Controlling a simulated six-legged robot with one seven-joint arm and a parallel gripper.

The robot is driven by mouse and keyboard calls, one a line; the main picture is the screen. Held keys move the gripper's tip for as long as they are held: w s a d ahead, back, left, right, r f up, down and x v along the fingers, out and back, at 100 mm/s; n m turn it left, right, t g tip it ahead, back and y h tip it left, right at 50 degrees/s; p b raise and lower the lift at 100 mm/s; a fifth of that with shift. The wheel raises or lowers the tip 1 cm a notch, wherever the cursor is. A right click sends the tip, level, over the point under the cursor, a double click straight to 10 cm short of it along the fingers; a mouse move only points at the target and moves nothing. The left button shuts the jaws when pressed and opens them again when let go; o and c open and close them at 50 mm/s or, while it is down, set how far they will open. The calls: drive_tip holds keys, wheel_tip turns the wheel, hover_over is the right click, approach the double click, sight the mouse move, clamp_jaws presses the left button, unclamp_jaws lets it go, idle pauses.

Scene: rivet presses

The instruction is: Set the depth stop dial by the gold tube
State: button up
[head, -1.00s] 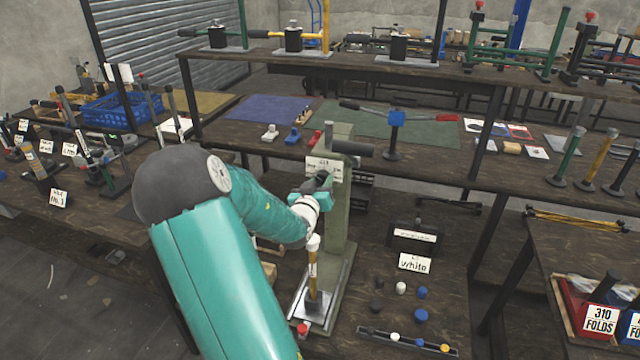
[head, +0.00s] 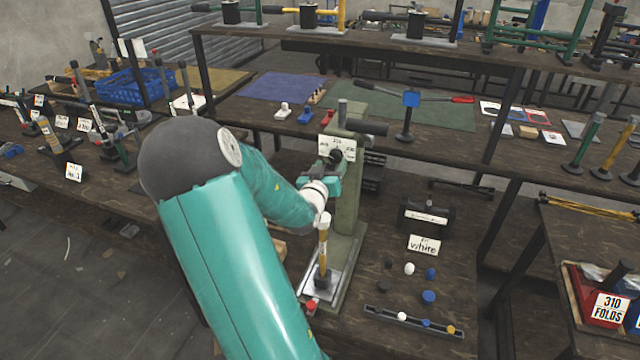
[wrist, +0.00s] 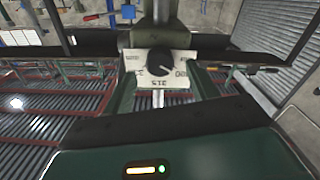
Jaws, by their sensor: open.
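The depth stop dial (wrist: 155,69) is a dark round knob on a pale plate with printed marks, some reading upside down in the wrist view. A light pointer line on the knob aims to the lower right there. In the head view the plate (head: 337,142) sits high on the green press column (head: 347,200). My gripper (wrist: 161,84) is open, its two green fingers on either side of the knob; I cannot tell whether they touch it. The gold tube (head: 323,243) stands upright on the press base below, with a pale top and a dark foot.
A card reading "white" (head: 423,245) stands right of the press. Several black, white and blue caps (head: 429,296) lie near it, with a strip of coloured pieces (head: 412,322) in front. A red cap (head: 311,305) is at the base's front. A shelf (head: 400,50) runs behind.

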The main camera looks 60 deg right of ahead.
drive_tip(key=s+a, duration=0.1)
drive_tip(key=a, duration=1)
drive_tip(key=shift+s, duration=0.4)
